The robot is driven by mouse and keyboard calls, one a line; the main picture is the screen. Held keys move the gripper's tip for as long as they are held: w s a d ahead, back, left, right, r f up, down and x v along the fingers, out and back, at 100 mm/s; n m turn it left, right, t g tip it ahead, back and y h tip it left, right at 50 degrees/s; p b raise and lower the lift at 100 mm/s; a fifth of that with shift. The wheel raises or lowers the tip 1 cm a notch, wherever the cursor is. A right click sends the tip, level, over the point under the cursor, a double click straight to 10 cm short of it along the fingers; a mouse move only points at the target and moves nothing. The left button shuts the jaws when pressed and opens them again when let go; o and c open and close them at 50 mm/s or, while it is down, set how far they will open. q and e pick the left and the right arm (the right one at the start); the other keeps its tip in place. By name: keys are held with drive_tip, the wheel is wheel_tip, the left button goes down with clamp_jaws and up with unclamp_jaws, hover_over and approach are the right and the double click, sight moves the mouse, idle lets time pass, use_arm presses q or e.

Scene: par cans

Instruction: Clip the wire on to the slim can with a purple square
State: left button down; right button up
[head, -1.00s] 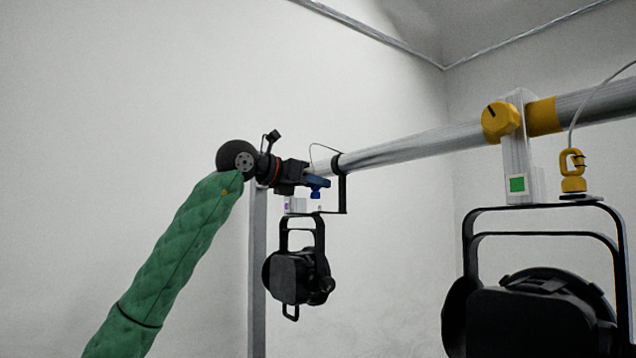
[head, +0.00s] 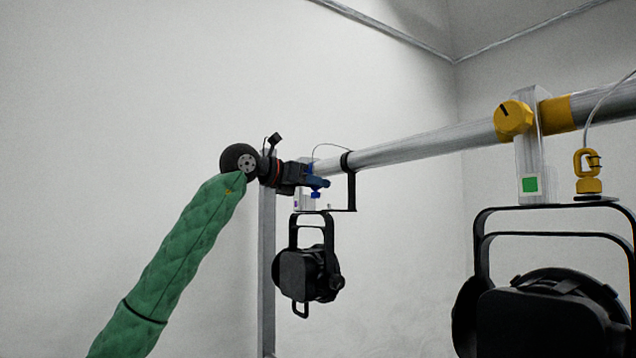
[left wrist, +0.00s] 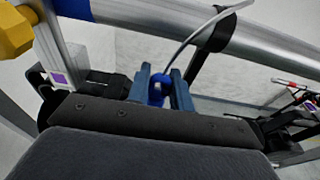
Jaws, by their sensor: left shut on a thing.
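The slim can (head: 308,272) hangs in the head view, black and upright in its yoke, under the far part of the pipe. A purple square (left wrist: 58,78) marks the pale clamp at the left of the left wrist view; it is tiny in the head view (head: 297,203). My left gripper (head: 318,183) is beside the pipe's far part, just above the can's yoke. Its fingers are shut on a blue wire clip (left wrist: 157,92), with a pale wire (left wrist: 205,28) rising to the pipe. Contact between clip and yoke cannot be told. My right gripper is out of view.
A larger black can (head: 545,315) hangs at the right from a clamp with a green square (head: 530,184) and yellow knob (head: 513,119). A yellow clip (head: 588,170) is on its yoke. The pipe (head: 430,145) runs above both cans. Open air lies between them.

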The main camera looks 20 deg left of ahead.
use_arm(q)
drive_tip(key=shift+w+a+f+p, duration=0.1)
drive_tip(key=shift+w+a+p, duration=0.2)
drive_tip(key=shift+w+a, duration=0.45)
drive_tip(key=shift+w+a+r+p, duration=0.1)
drive_tip(key=shift+w+a+p, duration=0.15)
drive_tip(key=shift+w+a, duration=0.5)
drive_tip(key=shift+w+a+f+p, duration=0.1)
drive_tip(key=shift+w+a+p, duration=0.3)
drive_tip(key=shift+a, duration=0.65)
drive_tip(key=shift+f+b, duration=0.75)
drive_tip(key=shift+f, duration=0.5)
idle(1.5)
idle(0.4)
drive_tip(key=c, duration=1.2)
unclamp_jaws()
drive_tip(key=shift+o, duration=0.2)
